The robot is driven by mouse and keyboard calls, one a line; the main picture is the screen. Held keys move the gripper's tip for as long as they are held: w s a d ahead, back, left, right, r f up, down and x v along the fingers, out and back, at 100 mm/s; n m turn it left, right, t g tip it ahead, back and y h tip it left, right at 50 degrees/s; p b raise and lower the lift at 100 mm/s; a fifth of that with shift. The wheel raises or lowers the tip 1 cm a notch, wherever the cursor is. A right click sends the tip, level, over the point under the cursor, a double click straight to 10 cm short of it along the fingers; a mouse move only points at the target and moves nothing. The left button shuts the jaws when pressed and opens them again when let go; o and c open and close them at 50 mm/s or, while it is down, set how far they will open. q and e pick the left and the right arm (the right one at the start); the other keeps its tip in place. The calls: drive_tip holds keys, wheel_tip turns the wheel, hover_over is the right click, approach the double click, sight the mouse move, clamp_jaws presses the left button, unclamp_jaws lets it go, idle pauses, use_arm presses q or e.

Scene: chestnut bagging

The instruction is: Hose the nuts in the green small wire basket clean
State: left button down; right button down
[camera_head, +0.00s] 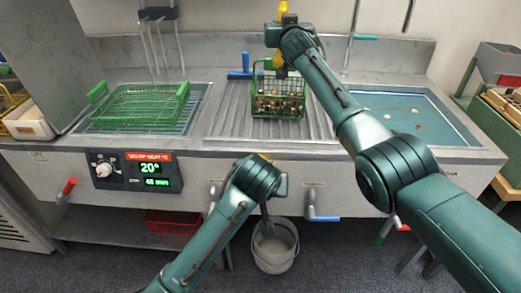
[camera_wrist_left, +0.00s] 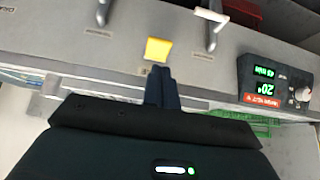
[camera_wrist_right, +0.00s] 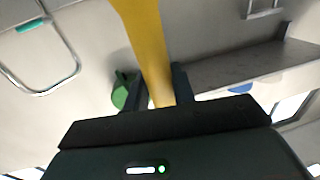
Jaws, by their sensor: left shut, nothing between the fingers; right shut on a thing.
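The small green wire basket (camera_head: 258,86) stands upright on the ribbed drainboard in the middle, with brown nuts (camera_head: 278,104) inside. My right gripper (camera_wrist_right: 155,90) is shut on a yellow bar-like thing (camera_wrist_right: 146,40), which looks like the hose handle. In the head view this yellow piece (camera_head: 283,8) shows above and below my right wrist, over the basket's back edge. I cannot see water coming out. My left gripper (camera_wrist_left: 161,75) is shut and empty in front of the sink's front panel, close to a small yellow tag (camera_wrist_left: 158,49).
A larger green wire basket (camera_head: 140,104) sits over the left basin, above the heater display (camera_head: 146,170). The right basin (camera_head: 440,122) holds water with a few floating bits. A white bucket (camera_head: 275,262) stands on the floor below.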

idle(0.5)
use_arm(q)
drive_tip(key=w+r+g, duration=0.4)
drive_tip(key=w+r, duration=0.1)
drive_tip(key=w, duration=0.1)
drive_tip(key=shift+r, duration=0.35)
drive_tip(key=shift+w, duration=0.1)
drive_tip(key=x, duration=1.2)
drive_tip(key=shift+s+f, duration=0.2)
drive_tip(key=shift+s, duration=0.15)
drive_tip(key=shift+f, duration=0.9)
